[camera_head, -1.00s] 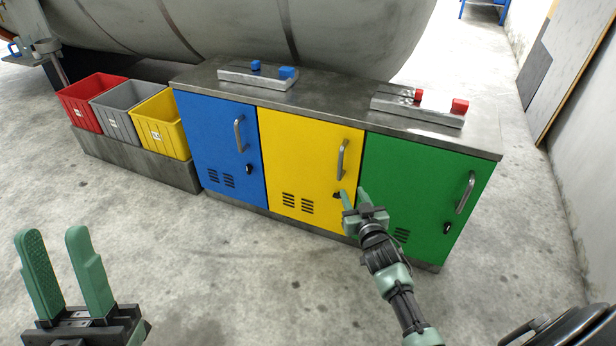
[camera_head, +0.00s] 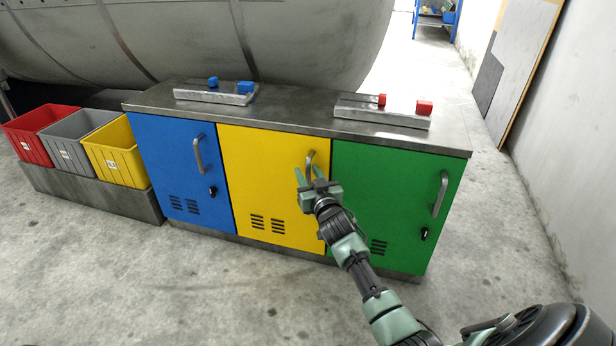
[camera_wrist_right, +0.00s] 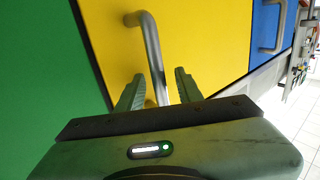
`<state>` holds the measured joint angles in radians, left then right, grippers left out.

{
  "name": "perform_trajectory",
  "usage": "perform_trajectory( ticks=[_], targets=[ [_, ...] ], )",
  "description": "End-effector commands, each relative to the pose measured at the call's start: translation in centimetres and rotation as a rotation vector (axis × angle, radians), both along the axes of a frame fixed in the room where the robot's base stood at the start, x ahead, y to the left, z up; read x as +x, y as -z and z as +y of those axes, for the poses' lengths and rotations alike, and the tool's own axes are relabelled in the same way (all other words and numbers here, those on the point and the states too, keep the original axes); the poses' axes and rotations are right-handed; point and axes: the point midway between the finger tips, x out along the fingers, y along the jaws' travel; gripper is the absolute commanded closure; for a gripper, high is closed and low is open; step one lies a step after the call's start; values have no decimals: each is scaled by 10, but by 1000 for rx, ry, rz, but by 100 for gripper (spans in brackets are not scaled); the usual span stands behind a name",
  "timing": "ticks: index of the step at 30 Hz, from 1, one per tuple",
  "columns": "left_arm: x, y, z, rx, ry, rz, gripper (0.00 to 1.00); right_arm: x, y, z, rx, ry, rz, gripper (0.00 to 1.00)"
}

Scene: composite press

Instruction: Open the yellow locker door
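The yellow locker door (camera_head: 265,185) is shut, between a blue and a green door on one low cabinet. Its metal bar handle (camera_head: 310,159) is near its upper right corner. My right gripper (camera_head: 308,171) is in front of the door at the handle's lower part and hides some of it. In the right wrist view the handle (camera_wrist_right: 151,48) runs between the two open fingers of the right gripper (camera_wrist_right: 159,74), with space visible on both sides. The yellow door's lock is hidden. My left gripper is not in view.
The blue door (camera_head: 175,165) and green door (camera_head: 385,195) are shut. Clamp-like fixtures with blue (camera_head: 215,93) and red (camera_head: 384,112) parts sit on the cabinet top (camera_head: 300,115). Red, grey and yellow bins (camera_head: 118,152) stand at left. The floor in front is clear.

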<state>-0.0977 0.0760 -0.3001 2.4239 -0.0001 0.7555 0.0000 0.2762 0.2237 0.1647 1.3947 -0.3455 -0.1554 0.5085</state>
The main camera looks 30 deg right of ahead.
Motion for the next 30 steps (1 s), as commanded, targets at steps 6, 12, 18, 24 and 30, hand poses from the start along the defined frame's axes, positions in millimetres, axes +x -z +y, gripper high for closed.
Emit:
perform_trajectory(
  ticks=[6, 12, 18, 24, 30],
  targets=[
    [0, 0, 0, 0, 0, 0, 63, 0, 0, 0, 0, 0, 0, 78],
    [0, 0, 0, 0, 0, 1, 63, 0, 0, 0, 0, 0, 0, 100],
    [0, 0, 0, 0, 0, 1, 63, 0, 0, 0, 0, 0, 0, 100],
    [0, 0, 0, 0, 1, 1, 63, 0, 0, 0, 0, 0, 0, 100],
    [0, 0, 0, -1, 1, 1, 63, 0, 0, 0, 0, 0, 0, 100]
  ],
)
